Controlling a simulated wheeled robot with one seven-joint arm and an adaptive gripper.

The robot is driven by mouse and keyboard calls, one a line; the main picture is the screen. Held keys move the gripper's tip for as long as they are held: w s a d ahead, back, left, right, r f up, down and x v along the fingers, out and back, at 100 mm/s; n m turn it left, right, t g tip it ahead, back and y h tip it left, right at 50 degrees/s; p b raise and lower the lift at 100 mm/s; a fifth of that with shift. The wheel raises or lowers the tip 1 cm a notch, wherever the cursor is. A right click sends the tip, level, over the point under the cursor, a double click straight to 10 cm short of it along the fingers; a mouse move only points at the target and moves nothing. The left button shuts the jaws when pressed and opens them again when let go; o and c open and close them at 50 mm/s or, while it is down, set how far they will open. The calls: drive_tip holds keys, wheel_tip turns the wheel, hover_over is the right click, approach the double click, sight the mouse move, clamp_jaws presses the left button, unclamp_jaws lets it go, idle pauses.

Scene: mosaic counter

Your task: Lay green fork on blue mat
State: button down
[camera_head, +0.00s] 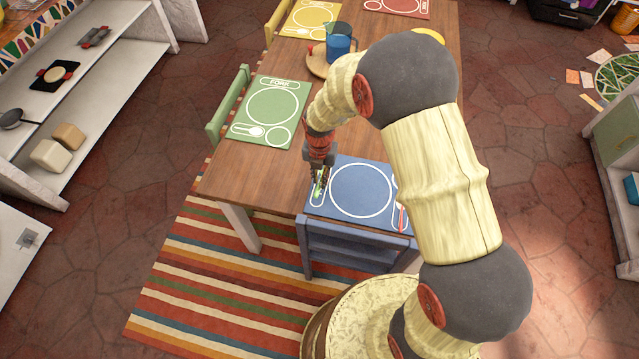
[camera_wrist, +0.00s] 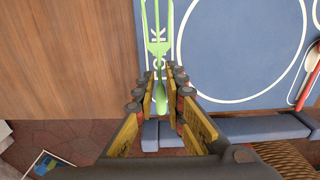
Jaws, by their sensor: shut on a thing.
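The blue mat (camera_head: 343,174) lies at the near end of the wooden table, with a white plate circle drawn on it. It also shows in the wrist view (camera_wrist: 240,50). The green fork (camera_wrist: 157,40) is between the fingers of my gripper (camera_wrist: 166,85), which is shut on its handle. Its tines point away, over the left part of the mat at the printed fork place. In the head view my gripper (camera_head: 318,185) is low over the mat's left edge. I cannot tell whether the fork touches the mat.
A red and white utensil (camera_wrist: 309,75) lies on the mat's right side. A blue chair (camera_head: 345,240) stands at the near table edge. A green mat (camera_head: 262,98) is further left, and a blue cup (camera_head: 341,45) stands at the back. Bare wood (camera_wrist: 65,60) is left of the blue mat.

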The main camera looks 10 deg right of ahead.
sight(319, 181)
drive_tip(key=shift+a+f+b, duration=0.15)
drive_tip(key=shift+f+b, duration=0.15)
drive_tip(key=shift+f, duration=1.3)
drive_tip(key=shift+f, duration=0.15)
drive_tip(key=c, duration=1.9)
unclamp_jaws()
drive_tip(key=shift+o, duration=0.3)
